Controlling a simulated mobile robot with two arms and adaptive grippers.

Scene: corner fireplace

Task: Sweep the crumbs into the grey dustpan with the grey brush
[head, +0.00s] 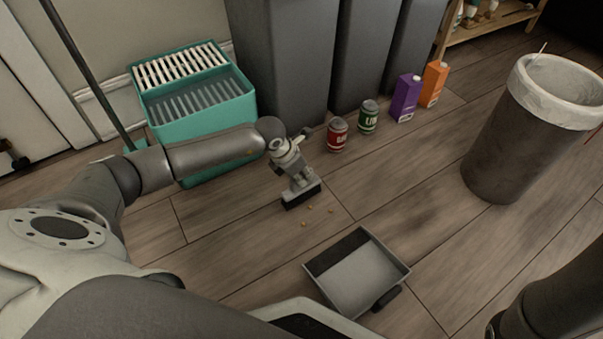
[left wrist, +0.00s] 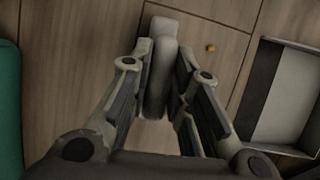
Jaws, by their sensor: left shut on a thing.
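My left gripper (head: 297,176) is shut on the handle of the grey brush (head: 301,195). The brush points down, its dark bristle end at or close to the wooden floor. In the left wrist view the brush's pale grey handle (left wrist: 159,85) sits between the fingers. A few small tan crumbs (head: 330,211) lie on the floor just in front of the brush, and one crumb (left wrist: 210,48) shows in the left wrist view. The grey dustpan (head: 362,280) lies on the floor beyond the crumbs, toward me, empty. Its wall also shows in the left wrist view (left wrist: 257,85). My right gripper is out of view.
A teal bucket (head: 200,125) stands left behind my left arm. A red can (head: 337,135), a green can (head: 368,117), a purple carton (head: 405,98) and an orange carton (head: 433,84) line the grey bins (head: 290,60). A dark waste bin (head: 515,150) stands right. Floor around the dustpan is clear.

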